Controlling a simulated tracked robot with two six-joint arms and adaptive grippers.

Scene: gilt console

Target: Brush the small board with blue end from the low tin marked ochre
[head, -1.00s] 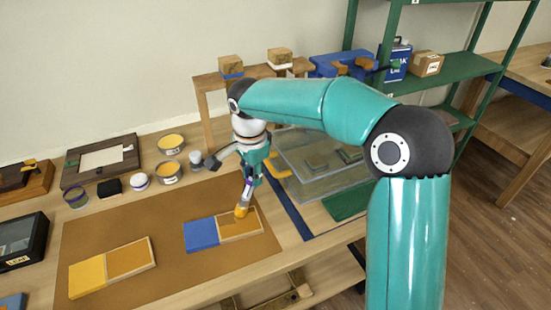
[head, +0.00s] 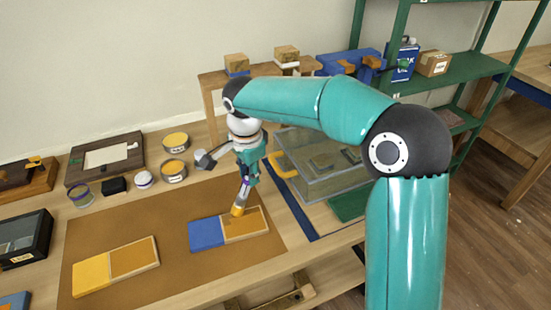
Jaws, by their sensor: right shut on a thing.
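The small board with the blue end (head: 207,234) lies flat on the brown mat. Its right part is ochre-brown, and how evenly it is coated is too small to tell. My right gripper (head: 246,176) is above this board, shut on a brush (head: 240,205). The brush is tilted and its ochre tip is at the board's ochre-brown part, seemingly touching it. Two round tins with yellowish contents stand behind the mat: a rear tin (head: 175,141) and a front tin (head: 173,170). Their labels are not readable. My left gripper is out of view.
A yellow-ended board (head: 92,275) lies on the mat (head: 160,222) at left. A clear-sided case (head: 320,187) stands right of the gripper. A jar (head: 80,195), a black block (head: 114,186) and a white round thing (head: 143,179) stand behind the mat. My right arm spans the right side.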

